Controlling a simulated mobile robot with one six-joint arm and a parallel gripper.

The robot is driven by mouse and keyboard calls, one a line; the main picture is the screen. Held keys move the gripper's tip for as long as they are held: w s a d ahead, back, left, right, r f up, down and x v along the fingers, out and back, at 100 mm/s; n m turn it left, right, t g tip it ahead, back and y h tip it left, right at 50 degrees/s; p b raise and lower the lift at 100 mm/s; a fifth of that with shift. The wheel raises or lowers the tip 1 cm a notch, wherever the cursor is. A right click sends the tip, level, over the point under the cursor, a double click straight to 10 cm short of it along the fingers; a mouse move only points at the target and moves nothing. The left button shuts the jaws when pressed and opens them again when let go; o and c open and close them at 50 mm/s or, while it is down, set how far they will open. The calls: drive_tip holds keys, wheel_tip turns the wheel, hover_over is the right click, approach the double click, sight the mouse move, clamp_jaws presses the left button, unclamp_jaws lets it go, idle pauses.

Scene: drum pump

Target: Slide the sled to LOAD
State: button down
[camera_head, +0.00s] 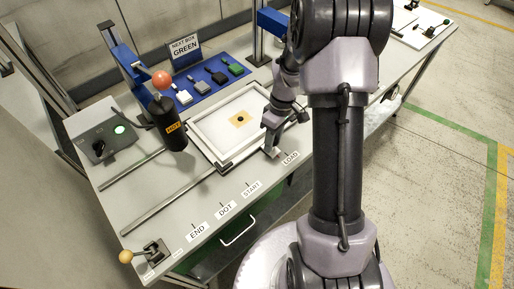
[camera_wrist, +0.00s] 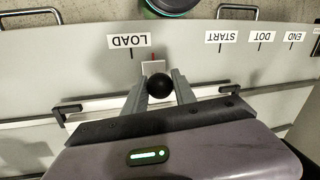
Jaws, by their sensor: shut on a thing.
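The sled (camera_head: 203,133) is a white-framed tray with an orange patch and a dark dot, on rails on the table. My gripper (camera_head: 271,152) is at its front edge by the LOAD label (camera_head: 290,158). In the wrist view, my gripper (camera_wrist: 158,90) is shut on the sled's round black knob (camera_wrist: 158,85). A white tab with a red pointer (camera_wrist: 153,57) sticks out past the knob. The pointer is between the LOAD label (camera_wrist: 128,40) and the START label (camera_wrist: 240,37), much closer to LOAD and slightly to the START side of its tick.
A blue tray (camera_head: 207,84) of coloured blocks and a "NEXT BOX GREEN" sign (camera_head: 185,47) are behind. A yellow-knobbed lever (camera_head: 126,256) is front left.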

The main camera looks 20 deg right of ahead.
drive_tip(key=shift+w+d+p, duration=0.2)
drive_tip(key=shift+w+d, duration=0.05)
drive_tip(key=shift+d, duration=0.6)
drive_tip(key=shift+w+d+p, duration=0.15)
drive_tip(key=shift+w+d, duration=0.05)
drive_tip(key=shift+d, duration=0.65)
drive_tip(key=c, duration=1)
unclamp_jaws()
drive_tip(key=shift+c, duration=0.2)
drive_tip(key=d+r+p, duration=0.1)
drive_tip(key=r+p, duration=0.1)
drive_tip(key=r, duration=0.6)
drive_tip(key=w+d+r+p, duration=0.1)
drive_tip(key=d+r+p, duration=0.1)
drive_tip(key=r, duration=0.7)
drive_tip(key=shift+w+p, duration=0.3)
drive_tip(key=shift+p, duration=0.45)
